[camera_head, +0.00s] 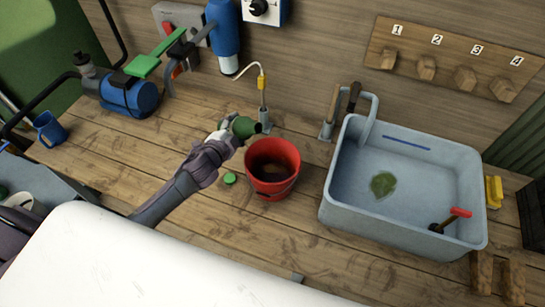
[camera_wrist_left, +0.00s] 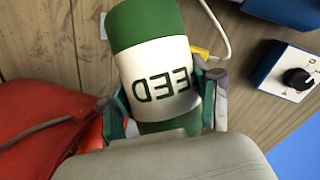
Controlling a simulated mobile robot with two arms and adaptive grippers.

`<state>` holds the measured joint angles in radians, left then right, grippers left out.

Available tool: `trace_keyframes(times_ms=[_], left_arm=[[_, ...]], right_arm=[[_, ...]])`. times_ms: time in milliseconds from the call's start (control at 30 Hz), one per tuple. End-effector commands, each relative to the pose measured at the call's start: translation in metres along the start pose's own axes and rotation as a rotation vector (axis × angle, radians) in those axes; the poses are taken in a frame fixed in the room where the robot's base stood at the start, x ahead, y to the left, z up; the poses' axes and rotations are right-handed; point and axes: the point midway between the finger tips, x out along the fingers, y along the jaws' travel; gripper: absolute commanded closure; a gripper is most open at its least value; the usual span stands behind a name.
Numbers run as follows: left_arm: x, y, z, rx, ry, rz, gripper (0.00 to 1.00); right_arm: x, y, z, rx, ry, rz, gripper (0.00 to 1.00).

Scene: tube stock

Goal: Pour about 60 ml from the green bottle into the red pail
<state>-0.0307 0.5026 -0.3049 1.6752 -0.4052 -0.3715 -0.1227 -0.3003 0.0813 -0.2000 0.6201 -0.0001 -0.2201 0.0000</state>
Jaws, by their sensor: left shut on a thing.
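The green bottle (camera_head: 243,127) has a white label, whose lettering reads upside down in the left wrist view (camera_wrist_left: 150,70). My left gripper (camera_head: 226,134) is shut around it at the label. The bottle looks tipped far over, close to level, and is held up beside the pail's far left rim. Its mouth is hidden, and I see no stream of liquid. The red pail (camera_head: 283,188) stands upright on the bench with a dark inside; how much it holds is unclear. Part of it shows at the left of the wrist view (camera_wrist_left: 40,110). My right gripper is out of view.
A green cap (camera_head: 230,178) lies left of the pail. A blue-grey basin (camera_head: 345,205) stands to the right. A blue mug (camera_head: 49,129) and pump (camera_head: 130,97) are at left. The bench in front of the pail is clear.

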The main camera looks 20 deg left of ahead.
Motion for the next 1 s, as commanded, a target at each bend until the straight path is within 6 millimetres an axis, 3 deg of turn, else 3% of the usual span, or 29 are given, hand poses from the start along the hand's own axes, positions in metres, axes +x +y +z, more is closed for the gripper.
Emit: trace_keyframes(times_ms=[367,833,1000], left_arm=[[-0.008,-0.006,-0.017,-0.286,0.042,0.117,0.86],[-0.001,0.010,-0.003,-0.739,0.108,0.312,0.86],[-0.010,-0.011,-0.018,-0.822,0.121,0.347,0.86]], right_arm=[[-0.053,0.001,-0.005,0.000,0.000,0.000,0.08],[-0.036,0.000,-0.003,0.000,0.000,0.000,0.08],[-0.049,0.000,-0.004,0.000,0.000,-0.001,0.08]])
